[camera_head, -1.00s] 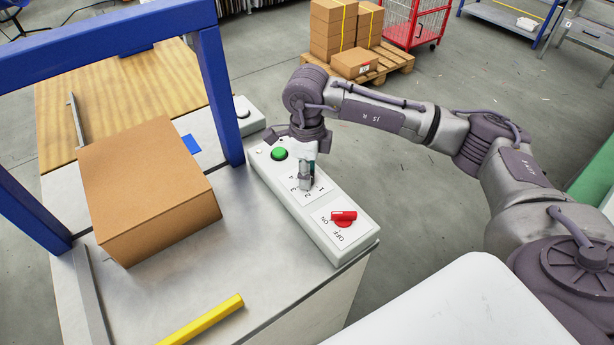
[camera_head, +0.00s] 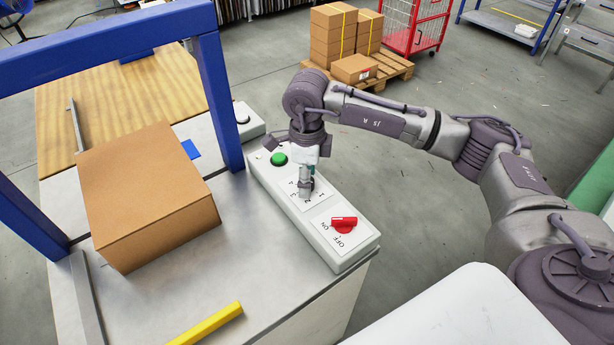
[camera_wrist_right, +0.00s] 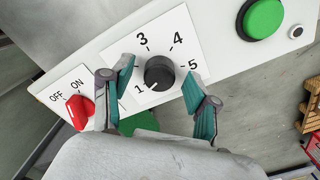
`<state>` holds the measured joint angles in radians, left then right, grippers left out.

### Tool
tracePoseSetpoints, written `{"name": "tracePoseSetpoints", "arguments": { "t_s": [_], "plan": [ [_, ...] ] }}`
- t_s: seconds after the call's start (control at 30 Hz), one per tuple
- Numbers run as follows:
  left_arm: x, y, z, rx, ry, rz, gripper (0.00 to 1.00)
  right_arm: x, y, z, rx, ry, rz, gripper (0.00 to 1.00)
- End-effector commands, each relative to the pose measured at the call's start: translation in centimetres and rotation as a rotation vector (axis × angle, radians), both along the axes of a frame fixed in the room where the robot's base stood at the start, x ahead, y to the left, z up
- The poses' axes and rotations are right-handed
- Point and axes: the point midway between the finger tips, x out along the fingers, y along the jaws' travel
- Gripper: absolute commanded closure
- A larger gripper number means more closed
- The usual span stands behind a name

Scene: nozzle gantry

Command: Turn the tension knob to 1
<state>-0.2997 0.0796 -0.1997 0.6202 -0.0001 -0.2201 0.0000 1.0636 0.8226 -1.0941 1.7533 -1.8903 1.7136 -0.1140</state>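The tension knob (camera_wrist_right: 158,75) is a round black dial on a white plate numbered 1 to 5. In the right wrist view a pale mark at its lower-left edge appears to face the 1. My right gripper (camera_wrist_right: 160,68) is open above the panel, with one teal-padded finger on each side of the knob and visible gaps between. In the head view my right gripper (camera_head: 306,187) points down over the dial plate and hides the knob. My left gripper is not in view.
The control panel (camera_head: 358,254) also carries a red ON/OFF switch (camera_head: 344,224) and a green button (camera_head: 278,159). A cardboard box (camera_head: 145,190) stands on the table left of the panel. A blue frame (camera_head: 220,100) rises between them at the far end.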

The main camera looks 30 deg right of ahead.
Motion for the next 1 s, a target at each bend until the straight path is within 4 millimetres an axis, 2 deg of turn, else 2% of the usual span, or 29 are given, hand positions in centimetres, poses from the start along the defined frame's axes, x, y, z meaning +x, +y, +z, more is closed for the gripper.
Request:
{"name": "tracePoseSetpoints", "arguments": {
  "t_s": [0.17,0.27,0.7,0.83,1.0],
  "plan": [
    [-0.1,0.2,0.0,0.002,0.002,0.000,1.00,0.0,0.0,0.1,0.000,0.000,0.000,0.41],
    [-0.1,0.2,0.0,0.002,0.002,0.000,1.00,0.1,0.0,0.9,0.001,-0.002,0.000,0.41],
    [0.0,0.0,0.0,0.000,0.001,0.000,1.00,0.1,0.0,9.5,0.000,-0.003,0.001,0.41],
    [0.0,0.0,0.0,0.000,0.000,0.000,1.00,0.0,0.0,11.2,0.000,-0.001,0.000,0.41],
    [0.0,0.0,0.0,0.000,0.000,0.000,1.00,0.0,0.0,12.0,0.001,0.001,0.000,0.41]
  ]
}}
